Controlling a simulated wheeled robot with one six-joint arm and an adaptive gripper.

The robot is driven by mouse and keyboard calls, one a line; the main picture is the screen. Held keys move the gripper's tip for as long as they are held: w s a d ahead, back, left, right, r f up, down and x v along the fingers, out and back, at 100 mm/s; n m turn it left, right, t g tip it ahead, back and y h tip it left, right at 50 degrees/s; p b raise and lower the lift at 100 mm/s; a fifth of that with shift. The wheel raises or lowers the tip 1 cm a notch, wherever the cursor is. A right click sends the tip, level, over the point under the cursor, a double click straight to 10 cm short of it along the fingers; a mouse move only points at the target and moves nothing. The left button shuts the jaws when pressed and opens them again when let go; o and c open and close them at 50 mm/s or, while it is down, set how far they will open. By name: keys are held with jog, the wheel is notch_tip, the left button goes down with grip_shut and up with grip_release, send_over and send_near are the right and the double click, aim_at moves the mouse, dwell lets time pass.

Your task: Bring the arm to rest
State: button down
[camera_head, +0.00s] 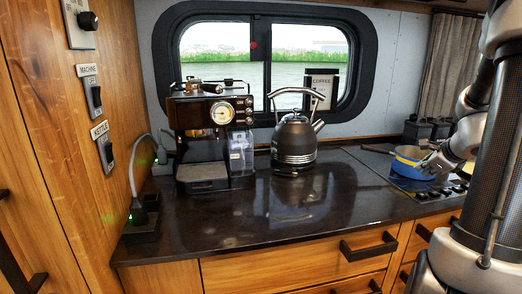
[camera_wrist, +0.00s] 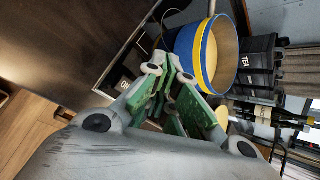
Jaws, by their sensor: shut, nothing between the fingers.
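My gripper (camera_head: 432,166) is at the right of the head view, at the end of my arm. It overlaps the right side of a blue pot with a yellow rim (camera_head: 400,168). In the wrist view the green-padded fingers of my gripper (camera_wrist: 172,84) are closed together and hold nothing. The blue and yellow pot (camera_wrist: 186,50) shows just beyond the fingertips, with a pale inside. I cannot tell whether the fingers touch it.
A coffee machine (camera_head: 213,140) and a kettle (camera_head: 295,143) stand on the dark counter (camera_head: 290,215). Dark canisters (camera_wrist: 258,52) stand beyond the pot, and a bottle (camera_wrist: 268,112) lies across the wrist view's right side. The counter's front middle is clear.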

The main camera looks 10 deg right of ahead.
jog(key=s+a+n, duration=0.1)
jog(key=s+a+f+n+g+y, duration=0.1)
jog(key=n, duration=0.1)
jog(key=s+a+f+n+y, duration=0.1)
jog(key=n, duration=0.1)
jog(key=shift+s+a+f, duration=0.2)
jog(key=shift+s+a, duration=0.15)
jog(key=shift+a, duration=0.05)
jog(key=s+a+r+n+g, duration=0.1)
jog(key=s+a+r+n, duration=0.4)
jog(key=s+a+n, duration=0.4)
jog(key=s+a+r+n+g, duration=0.2)
jog(key=s+a+r+n, duration=0.4)
jog(key=s+a+n, duration=0.3)
jog(key=a+n, duration=0.3)
jog(key=n, duration=0.3)
jog(key=shift+s+a+r+g, duration=0.3)
jog(key=shift+s+a, duration=0.05)
jog(key=shift+s, duration=0.05)
